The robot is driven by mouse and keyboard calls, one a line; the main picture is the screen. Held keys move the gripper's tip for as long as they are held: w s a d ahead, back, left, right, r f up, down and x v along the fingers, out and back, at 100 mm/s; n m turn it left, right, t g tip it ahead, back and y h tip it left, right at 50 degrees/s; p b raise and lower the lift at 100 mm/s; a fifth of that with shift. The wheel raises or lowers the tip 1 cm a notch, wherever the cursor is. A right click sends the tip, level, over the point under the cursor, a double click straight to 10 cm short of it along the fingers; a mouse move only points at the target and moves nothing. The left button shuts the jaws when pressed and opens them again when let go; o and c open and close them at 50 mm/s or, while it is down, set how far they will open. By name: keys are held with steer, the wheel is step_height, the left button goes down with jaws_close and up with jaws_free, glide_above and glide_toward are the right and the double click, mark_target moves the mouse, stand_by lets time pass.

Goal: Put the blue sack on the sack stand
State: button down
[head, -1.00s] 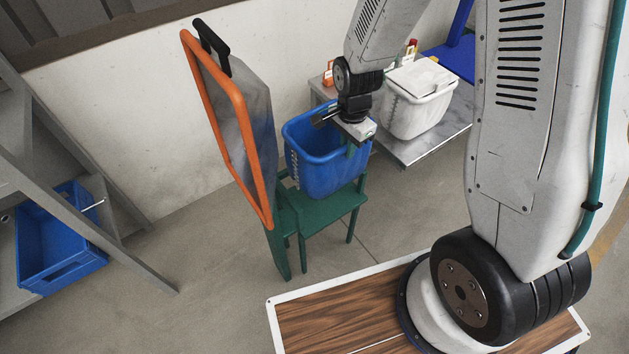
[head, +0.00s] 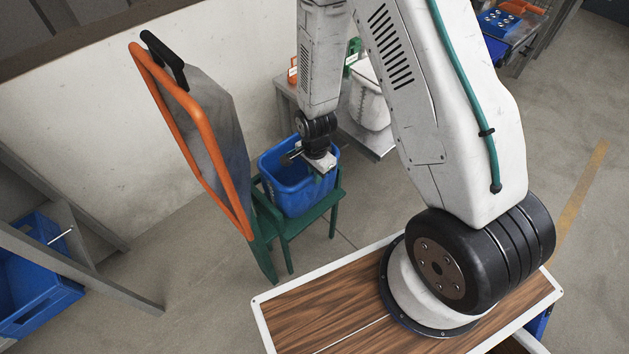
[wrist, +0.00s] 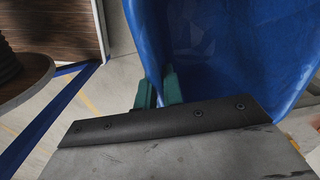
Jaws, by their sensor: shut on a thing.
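The blue sack (head: 292,198) looks like an open-topped tub with pale markings on its side. My gripper (head: 319,172) is shut on its rim at the near right side. In the wrist view the green fingertips (wrist: 158,90) pinch the rim, and the blue wall (wrist: 235,50) curves away beyond them. The sack is upright over the seat of a green chair-like stand (head: 325,208), which I take to be the sack stand. I cannot tell whether the sack's base touches the seat; the contact is not clear.
An orange-framed grey panel (head: 198,130) stands close at the left of the stand. A white tub (head: 368,105) is on a grey table behind my arm. A blue crate (head: 35,275) sits on a shelf at the far left. Bare floor lies between the stand and that shelf.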

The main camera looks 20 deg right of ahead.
steer(key=shift+f, duration=1.75)
steer(key=c, duration=1.5)
jaws_free()
steer(key=shift+f, duration=0.15)
